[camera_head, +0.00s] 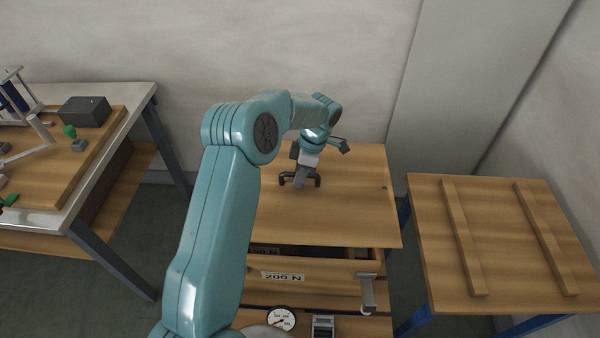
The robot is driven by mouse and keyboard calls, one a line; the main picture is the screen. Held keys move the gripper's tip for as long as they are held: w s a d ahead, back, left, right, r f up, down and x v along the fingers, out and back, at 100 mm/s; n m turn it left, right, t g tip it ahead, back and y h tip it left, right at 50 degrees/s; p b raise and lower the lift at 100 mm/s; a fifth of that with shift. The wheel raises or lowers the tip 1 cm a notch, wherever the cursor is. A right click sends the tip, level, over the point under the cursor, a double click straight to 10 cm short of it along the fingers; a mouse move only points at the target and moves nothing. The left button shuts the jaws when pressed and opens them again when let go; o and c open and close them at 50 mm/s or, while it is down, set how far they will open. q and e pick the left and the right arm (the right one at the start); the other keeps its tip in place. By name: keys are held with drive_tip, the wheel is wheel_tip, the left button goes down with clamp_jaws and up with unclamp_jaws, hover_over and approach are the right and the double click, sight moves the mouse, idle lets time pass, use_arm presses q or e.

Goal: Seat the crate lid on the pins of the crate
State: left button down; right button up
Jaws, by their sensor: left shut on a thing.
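The crate lid (350,218) is a flat wooden board with a black handle (284,180) on top. My left gripper (300,181) is shut on that handle. The lid is over the wooden crate (335,288), whose front wall shows below the lid's near edge and bears a "200 N" label. A dark gap shows between the lid's near edge and the crate's front wall. I cannot see the pins, and my left arm hides the lid's left side. I cannot tell whether the lid touches the crate. My right gripper is not in view.
A wooden-topped stand (505,225) with two raised battens and blue legs is at the right, bare. A metal latch (367,292) and a dial gauge (281,319) are at the front. A bench (133,96) with several parts stands at the left. A wall is behind.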

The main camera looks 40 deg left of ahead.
use_arm(q)
drive_tip(key=shift+f+b, duration=0.15)
drive_tip(key=shift+b, duration=0.25)
wheel_tip(320, 180, down, 6)
drive_tip(key=b, duration=0.4)
drive_tip(key=shift+r, duration=0.25)
drive_tip(key=shift+d+b, duration=0.1)
drive_tip(key=shift+b, duration=0.65)
idle(1.2)
drive_tip(key=shift+f+b, duration=1.4)
drive_tip(key=shift+f, duration=0.1)
drive_tip(key=c, duration=0.9)
unclamp_jaws()
drive_tip(key=p+v, duration=0.2)
drive_tip(key=v, duration=1.4)
drive_tip(key=shift+w+d+r, duration=0.1)
drive_tip(key=shift+r, duration=0.05)
